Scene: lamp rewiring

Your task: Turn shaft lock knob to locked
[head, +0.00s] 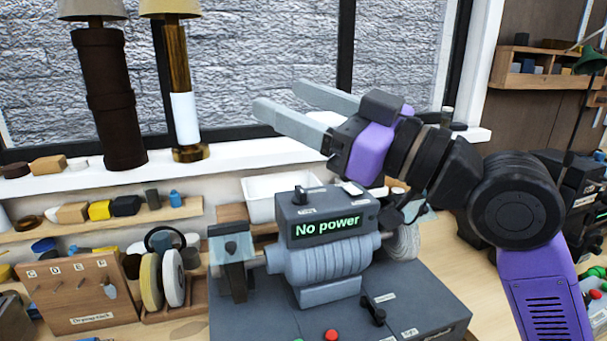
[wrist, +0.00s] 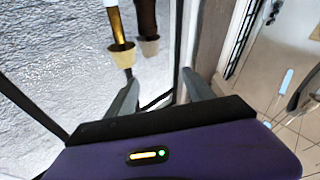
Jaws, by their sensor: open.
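A grey bench machine (head: 325,265) with a ribbed motor and a display reading "No power" stands on the workbench. A small black knob (head: 300,196) sits on top of its housing, with small labels beside it. A second black knob (head: 373,312) sits on the machine's base, also between labels. The labels are too small to read, so I cannot tell which knob is the shaft lock. My gripper (head: 280,98) is open and empty, raised above and behind the machine, pointing left toward the window, apart from both knobs. Its fingers also show in the wrist view (wrist: 160,95).
Two lamps, one dark (head: 108,95) and one brass (head: 178,80), stand on the windowsill. A white bin (head: 265,190) is behind the machine. Grinding wheels (head: 162,275) and a wooden tool rack (head: 75,295) are at left. A red button (head: 331,335) is on the machine's base.

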